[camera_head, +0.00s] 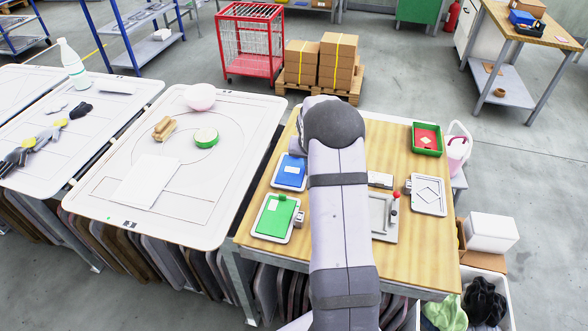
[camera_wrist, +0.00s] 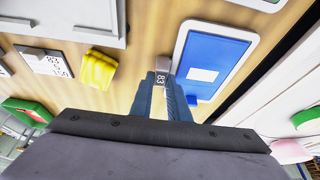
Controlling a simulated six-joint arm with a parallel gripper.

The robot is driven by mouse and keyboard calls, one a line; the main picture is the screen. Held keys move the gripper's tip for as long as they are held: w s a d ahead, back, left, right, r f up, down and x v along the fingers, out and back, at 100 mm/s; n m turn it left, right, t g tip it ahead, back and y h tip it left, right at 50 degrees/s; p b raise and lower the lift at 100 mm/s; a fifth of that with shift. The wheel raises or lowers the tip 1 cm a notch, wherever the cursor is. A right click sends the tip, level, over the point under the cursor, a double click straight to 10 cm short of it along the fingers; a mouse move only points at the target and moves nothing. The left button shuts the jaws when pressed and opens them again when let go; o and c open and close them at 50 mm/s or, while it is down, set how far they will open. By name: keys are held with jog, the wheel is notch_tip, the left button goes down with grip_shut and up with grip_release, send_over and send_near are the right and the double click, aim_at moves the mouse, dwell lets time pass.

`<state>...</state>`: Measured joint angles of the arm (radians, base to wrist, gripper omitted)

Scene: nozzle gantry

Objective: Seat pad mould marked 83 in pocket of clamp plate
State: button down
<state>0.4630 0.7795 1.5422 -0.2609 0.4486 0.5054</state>
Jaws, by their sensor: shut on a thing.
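The pad mould marked 83 (camera_wrist: 232,50) is a white-rimmed plate with a blue pad, at the right of the wrist view. It also shows left of my arm in the head view (camera_head: 290,173). My gripper (camera_wrist: 162,82) is shut on its small grey handle block, with the 83 label showing between the fingers. It looks flat on or close over the wooden table; I cannot tell which. The grey clamp plate (camera_head: 390,232) with a red-knobbed lever is right of my arm, which partly hides it. Part of it shows at the wrist view's top left (camera_wrist: 60,33).
A green-pad mould (camera_head: 272,217) lies in front of the blue one. A yellow block (camera_wrist: 97,68), a label card reading 83 (camera_wrist: 45,62) and a green tray (camera_head: 427,140) also occupy the wooden table (camera_head: 400,285).

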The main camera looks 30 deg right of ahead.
jog(key=shift+r+p, duration=1.4)
jog(key=shift+r, duration=1.05)
jog(key=shift+d, duration=0.1)
